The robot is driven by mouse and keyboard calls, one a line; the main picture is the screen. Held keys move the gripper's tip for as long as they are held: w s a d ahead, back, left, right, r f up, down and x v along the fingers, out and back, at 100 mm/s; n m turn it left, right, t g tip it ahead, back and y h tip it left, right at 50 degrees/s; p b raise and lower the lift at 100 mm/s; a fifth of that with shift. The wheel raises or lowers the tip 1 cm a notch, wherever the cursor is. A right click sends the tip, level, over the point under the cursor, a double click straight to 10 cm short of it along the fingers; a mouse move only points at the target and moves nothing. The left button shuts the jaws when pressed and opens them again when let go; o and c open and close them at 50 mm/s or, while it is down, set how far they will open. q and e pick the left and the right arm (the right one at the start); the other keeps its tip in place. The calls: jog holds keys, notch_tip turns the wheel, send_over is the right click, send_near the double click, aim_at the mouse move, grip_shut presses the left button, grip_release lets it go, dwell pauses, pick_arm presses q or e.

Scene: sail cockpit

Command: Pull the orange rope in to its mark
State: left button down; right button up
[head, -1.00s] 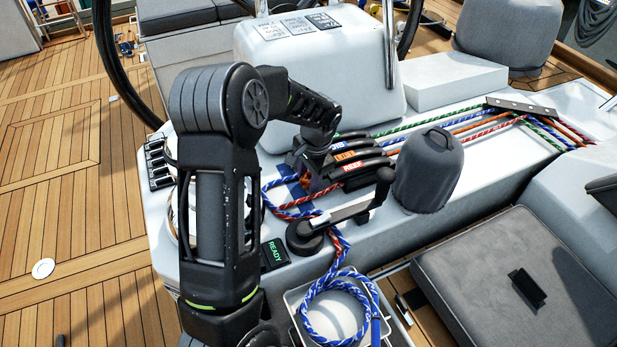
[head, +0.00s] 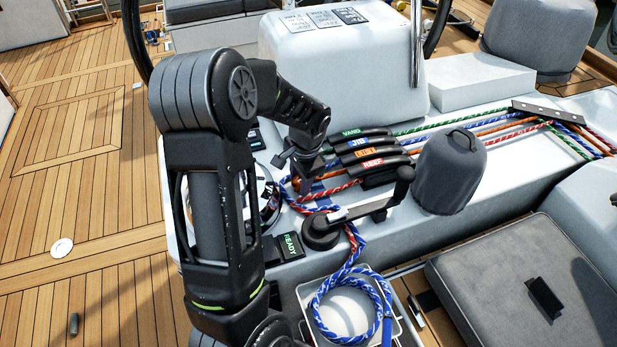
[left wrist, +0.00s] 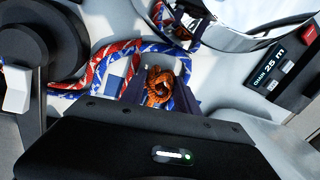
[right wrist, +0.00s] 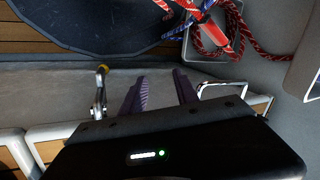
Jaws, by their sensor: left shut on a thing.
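The orange rope (head: 497,130) runs from the rail at the back right to the clutch bank (head: 375,157), into the clutch with the orange label. My left gripper (head: 301,180) is just left of the clutches, low over the white console. In the left wrist view it is shut on a bunched piece of the orange rope (left wrist: 159,88). I cannot make out a mark on the rope. My right gripper shows only in the right wrist view (right wrist: 160,92), with its fingers apart and nothing between them.
A chrome winch (head: 266,192) stands left of my left gripper. A winch handle (head: 365,210) and red and blue ropes lie close in front. A tray (head: 304,297) holds a coiled blue rope. A grey covered drum (head: 450,175) stands right of the clutches.

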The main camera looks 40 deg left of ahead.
pick_arm(q)
jog(key=shift+s+a, duration=0.1)
jog(key=c, duration=0.9)
grip_release()
jog(key=shift+r, duration=0.1)
jog(key=r, duration=0.3)
jog(key=d+r, duration=0.1)
jog(key=r, duration=0.2)
jog(key=shift+s+d+r, duration=0.1)
jog(key=shift+d+r, duration=0.1)
jog(key=shift+r, duration=0.15)
jog(key=shift+d+r, duration=0.1)
jog(key=shift+r, duration=0.3)
